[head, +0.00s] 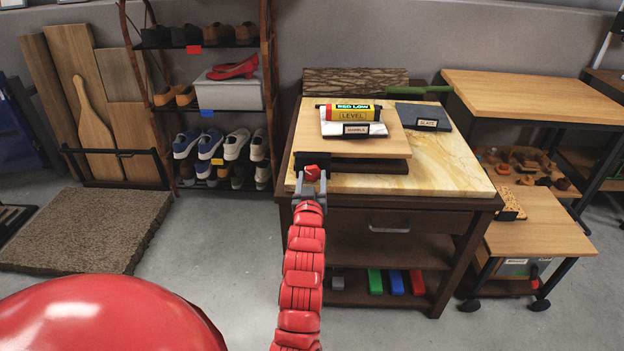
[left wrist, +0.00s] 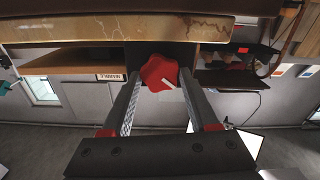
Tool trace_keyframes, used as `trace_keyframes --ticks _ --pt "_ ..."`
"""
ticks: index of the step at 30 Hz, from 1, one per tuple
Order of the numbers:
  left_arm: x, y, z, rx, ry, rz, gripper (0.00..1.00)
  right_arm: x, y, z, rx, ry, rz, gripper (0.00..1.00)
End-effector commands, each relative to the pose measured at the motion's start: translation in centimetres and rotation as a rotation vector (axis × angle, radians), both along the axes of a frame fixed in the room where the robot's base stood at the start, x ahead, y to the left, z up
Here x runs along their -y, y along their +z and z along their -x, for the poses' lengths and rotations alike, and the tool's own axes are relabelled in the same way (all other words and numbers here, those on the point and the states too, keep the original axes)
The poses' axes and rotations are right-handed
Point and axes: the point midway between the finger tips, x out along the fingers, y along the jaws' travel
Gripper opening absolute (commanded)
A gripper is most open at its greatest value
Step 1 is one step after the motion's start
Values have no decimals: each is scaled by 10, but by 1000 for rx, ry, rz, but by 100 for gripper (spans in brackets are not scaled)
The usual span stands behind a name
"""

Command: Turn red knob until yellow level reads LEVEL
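The red knob (head: 312,172) sits at the front left of the wooden board on the workbench. My left gripper (head: 311,183) is at it, fingers open, one on each side. In the left wrist view the knob (left wrist: 160,73), with a white mark on its face, lies between the fingertips (left wrist: 159,80); a firm grip does not show. The yellow level (head: 353,112) lies on the white marble piece (head: 357,130) on top of the board. Its upper label reads RED LOW and its front reads LEVEL. My right gripper is not in view.
A slate piece (head: 423,116) lies right of the board on the stone bench top (head: 455,172). A shoe rack (head: 215,110) stands to the left. Wooden tables (head: 530,90) stand to the right.

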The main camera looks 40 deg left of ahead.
Motion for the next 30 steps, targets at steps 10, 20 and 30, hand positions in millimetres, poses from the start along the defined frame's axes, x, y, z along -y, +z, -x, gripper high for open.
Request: trace_keyframes --ticks 10,20,30 --pt "0 0 0 -4 0 -7 5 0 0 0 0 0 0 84" --pt "2 0 -1 -174 -2 -281 4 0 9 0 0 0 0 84" --pt "1 -1 0 -240 -1 -389 4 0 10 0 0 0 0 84"
